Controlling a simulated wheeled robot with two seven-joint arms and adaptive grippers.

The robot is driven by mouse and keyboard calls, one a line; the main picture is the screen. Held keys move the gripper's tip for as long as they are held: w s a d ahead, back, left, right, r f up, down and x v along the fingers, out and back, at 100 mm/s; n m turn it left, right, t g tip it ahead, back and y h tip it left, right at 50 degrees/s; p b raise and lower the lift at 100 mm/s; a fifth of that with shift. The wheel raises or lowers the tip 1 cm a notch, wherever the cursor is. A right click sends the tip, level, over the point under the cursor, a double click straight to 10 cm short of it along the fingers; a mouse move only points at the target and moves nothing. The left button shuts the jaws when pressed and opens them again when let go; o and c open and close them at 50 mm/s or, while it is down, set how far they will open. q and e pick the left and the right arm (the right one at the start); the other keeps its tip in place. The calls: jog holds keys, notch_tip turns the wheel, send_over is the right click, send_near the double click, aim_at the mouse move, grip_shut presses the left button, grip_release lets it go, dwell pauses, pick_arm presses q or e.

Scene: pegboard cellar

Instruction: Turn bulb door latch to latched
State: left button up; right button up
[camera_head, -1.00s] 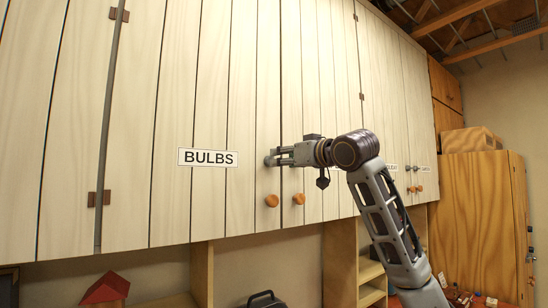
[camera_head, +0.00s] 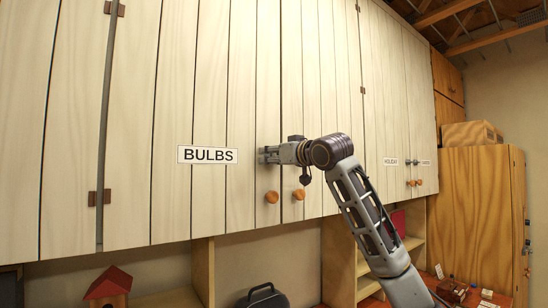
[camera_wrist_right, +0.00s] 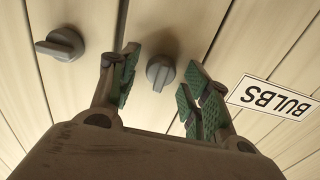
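The BULBS door (camera_head: 209,100) is shut in the cream plank cabinet front, with a white BULBS label (camera_head: 208,155). My right gripper (camera_head: 265,154) is close to the door, right of the label. In the wrist view, a round grey latch knob with a raised bar, the bulb door latch (camera_wrist_right: 160,73), lies between the green-padded fingertips of my right gripper (camera_wrist_right: 161,88). The fingers are open, with a gap visible on both sides of the latch. In the head view the gripper hides this latch. My left gripper is not in view.
A second grey latch knob (camera_wrist_right: 60,44) is on the neighbouring door, outside the fingers. Two round wooden knobs (camera_head: 272,197) (camera_head: 299,196) sit below my gripper. More labelled doors (camera_head: 391,161) are farther right. Open shelves (camera_head: 343,253) stand below.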

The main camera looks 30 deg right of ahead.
jog(key=c, duration=0.9)
jog(key=shift+o, duration=0.2)
jog(key=shift+n, duration=0.6)
jog(key=shift+a+f+n, duration=0.1)
jog(key=shift+n, duration=4.1)
jog(key=shift+a+f+n, duration=0.1)
jog(key=shift+n, duration=4.1)
jog(key=o, duration=1)
